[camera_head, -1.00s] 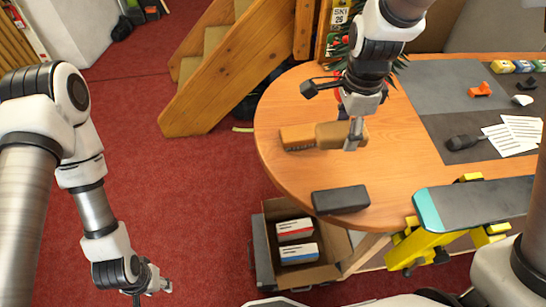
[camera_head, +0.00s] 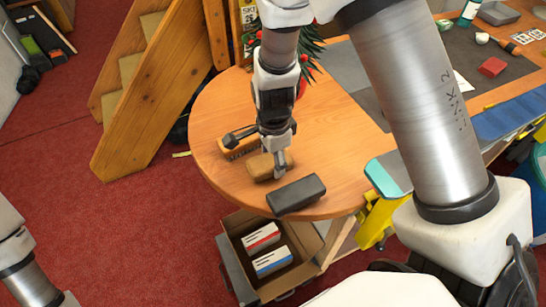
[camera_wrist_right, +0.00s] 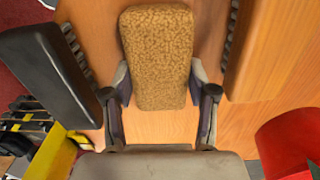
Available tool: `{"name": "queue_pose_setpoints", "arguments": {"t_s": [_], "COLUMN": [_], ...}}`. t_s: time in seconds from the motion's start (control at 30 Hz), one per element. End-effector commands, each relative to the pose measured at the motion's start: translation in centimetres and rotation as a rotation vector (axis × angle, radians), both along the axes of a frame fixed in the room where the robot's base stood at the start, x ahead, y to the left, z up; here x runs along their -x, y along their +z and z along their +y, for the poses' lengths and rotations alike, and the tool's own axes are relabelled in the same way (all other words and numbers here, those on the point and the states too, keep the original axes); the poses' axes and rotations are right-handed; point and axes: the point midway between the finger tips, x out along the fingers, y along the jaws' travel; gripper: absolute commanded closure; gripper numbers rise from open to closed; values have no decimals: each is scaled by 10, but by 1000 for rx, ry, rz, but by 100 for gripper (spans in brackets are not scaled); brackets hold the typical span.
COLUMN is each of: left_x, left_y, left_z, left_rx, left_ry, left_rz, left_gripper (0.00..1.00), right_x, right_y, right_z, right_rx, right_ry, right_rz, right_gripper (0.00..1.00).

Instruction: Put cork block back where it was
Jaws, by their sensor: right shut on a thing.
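The cork block (camera_head: 259,168) is tan with rounded corners. It is between the fingers of my right gripper (camera_head: 280,163), over the round end of the wooden table. The right wrist view shows the speckled cork block (camera_wrist_right: 157,55) with a finger pressed to each side, so the right gripper (camera_wrist_right: 157,92) is shut on it. I cannot tell whether its underside touches the table. My left gripper is out of view; only part of that arm shows at the lower left.
A wooden brush (camera_head: 238,147) lies just behind the cork block, and a dark grey block (camera_head: 296,194) lies just in front. An open carton (camera_head: 305,240) with boxes stands below the table edge. The table (camera_head: 215,110) is bare to the left of the brush.

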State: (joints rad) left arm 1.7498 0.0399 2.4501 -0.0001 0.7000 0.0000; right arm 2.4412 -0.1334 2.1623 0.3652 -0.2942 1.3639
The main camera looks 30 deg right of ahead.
Motion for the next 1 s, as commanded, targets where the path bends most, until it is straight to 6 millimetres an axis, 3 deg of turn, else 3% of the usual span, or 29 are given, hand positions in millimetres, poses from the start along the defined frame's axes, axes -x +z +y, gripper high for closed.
{"name": "queue_pose_setpoints", "arguments": {"t_s": [0.2,0.23,0.3,0.7,0.87,1.0], "left_x": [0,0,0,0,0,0], "left_y": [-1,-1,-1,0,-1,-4], "left_z": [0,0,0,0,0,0], "left_rx": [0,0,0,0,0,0], "left_ry": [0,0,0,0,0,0], "left_rz": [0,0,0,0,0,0], "left_gripper": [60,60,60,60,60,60], "right_x": [0,0,0,-1,-2,-2], "right_y": [-3,-3,-2,5,35,73], "right_z": [0,0,0,0,0,0], "right_rx": [0,0,0,-1,-1,-1], "right_ry": [0,0,0,1,1,2], "right_rz": [0,0,0,-4,-8,-8], "right_gripper": [75,39,18,18,18,18]}}
